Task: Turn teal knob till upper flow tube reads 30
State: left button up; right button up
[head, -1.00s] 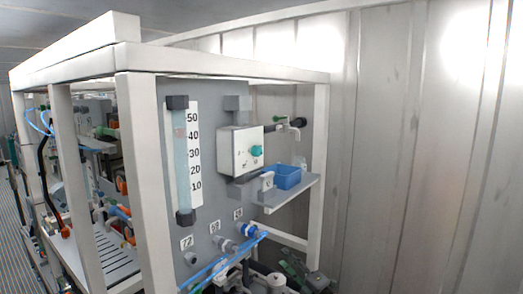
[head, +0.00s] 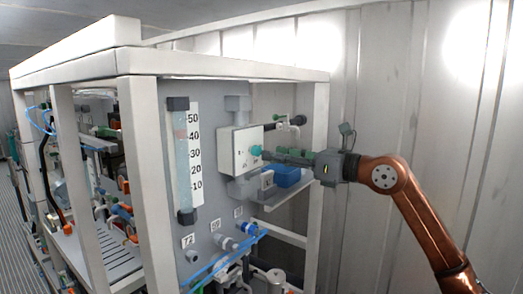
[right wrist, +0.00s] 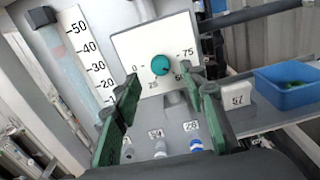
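The teal knob (head: 255,150) sits on a white control box (head: 241,164) on the grey panel. In the right wrist view the knob (right wrist: 160,64) is on a dial face marked 0, 25, 50 and 75. The upright flow tube (head: 182,165) beside it has a scale (head: 195,155) from 10 to 50. A faint reddish float shows near the 40 mark. My right gripper (head: 270,153) reaches in from the right, tips close to the knob. In the right wrist view its green fingers (right wrist: 168,85) are apart, the knob beyond and between their tips. Contact cannot be told. My left gripper is not in view.
A blue bin (head: 287,177) and a card marked 57 (right wrist: 237,92) sit on the shelf right of the box, below my right gripper. A white frame post (head: 319,140) stands near my right arm.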

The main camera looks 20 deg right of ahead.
aim_at(260, 151)
jog(key=p+x, duration=0.1)
jog(key=x, duration=0.4)
jog(key=shift+r, duration=0.1)
jog(key=shift+w+a, duration=0.2)
jog(key=shift+w, duration=0.05)
jog(key=shift+c, duration=0.4)
grip_shut()
